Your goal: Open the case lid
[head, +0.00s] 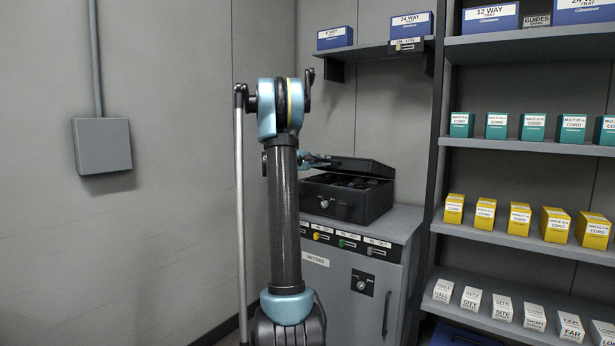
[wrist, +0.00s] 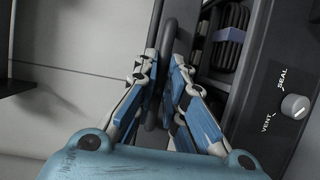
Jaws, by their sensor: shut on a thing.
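The black case (head: 347,202) sits on the grey cabinet, and its lid (head: 362,167) stands partly raised, tilted, with dark contents showing beneath. In the wrist view, the case's front wall (wrist: 262,100) carries a round knob marked VENT and SEAL. My gripper (head: 322,160) is at the lid's left side, partly hidden behind my arm in the head view. In the wrist view, the fingers of my gripper (wrist: 163,72) are closed around a dark looped handle (wrist: 167,38) by the lid edge.
A wall shelf (head: 372,50) with blue boxes hangs above the case. Tall shelving (head: 438,200) with several boxes stands close on the right. A grey wall box (head: 102,145) is at left.

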